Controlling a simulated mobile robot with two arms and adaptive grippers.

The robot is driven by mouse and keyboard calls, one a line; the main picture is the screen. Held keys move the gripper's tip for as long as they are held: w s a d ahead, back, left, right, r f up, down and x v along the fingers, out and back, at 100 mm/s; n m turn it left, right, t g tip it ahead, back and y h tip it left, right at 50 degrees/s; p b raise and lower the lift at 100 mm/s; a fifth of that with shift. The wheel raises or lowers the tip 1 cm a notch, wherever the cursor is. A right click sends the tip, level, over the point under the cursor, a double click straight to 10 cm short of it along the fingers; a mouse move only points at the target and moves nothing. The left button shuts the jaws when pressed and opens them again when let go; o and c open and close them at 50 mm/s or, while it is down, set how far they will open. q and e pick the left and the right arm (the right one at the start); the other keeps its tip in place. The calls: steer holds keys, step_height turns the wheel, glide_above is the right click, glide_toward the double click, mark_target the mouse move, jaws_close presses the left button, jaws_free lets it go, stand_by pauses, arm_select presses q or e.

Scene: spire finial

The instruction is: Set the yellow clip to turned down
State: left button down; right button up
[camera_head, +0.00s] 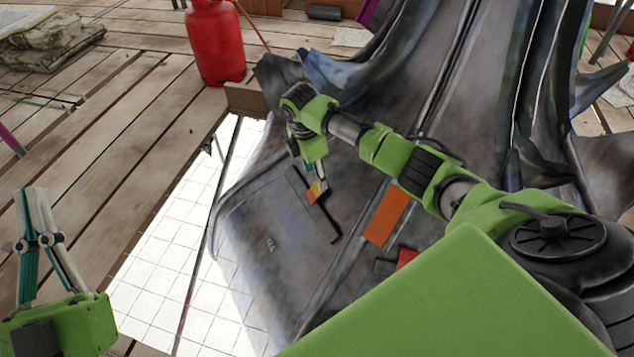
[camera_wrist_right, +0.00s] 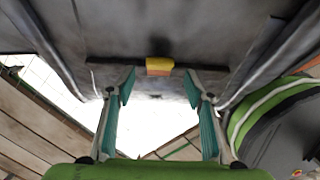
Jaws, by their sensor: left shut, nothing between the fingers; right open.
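The yellow clip (camera_head: 317,187) sits on a thin dark strip (camera_head: 323,220) on the grey metal sheet. In the right wrist view the clip (camera_wrist_right: 159,63) is a small block, yellow above and orange below, in the middle of the strip. I cannot tell its turn position. My right gripper (camera_head: 316,172) is at the clip in the head view and partly covers it. In the wrist view its teal fingers (camera_wrist_right: 160,90) are open, one on each side of the clip's line, with nothing between them. My left gripper (camera_head: 36,207) is shut and empty at the far left.
The grey sheet (camera_head: 270,265) rises into folded metal at the back. An orange patch (camera_head: 387,215) and a red piece (camera_head: 407,257) lie right of the clip. A red gas bottle (camera_head: 215,45) stands on planks (camera_head: 110,120) at the back left. White tiles (camera_head: 165,265) show below.

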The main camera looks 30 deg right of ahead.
step_height(320, 180, up, 6)
steer(key=shift+a+r, duration=0.2)
steer(key=shift+a, duration=0.25)
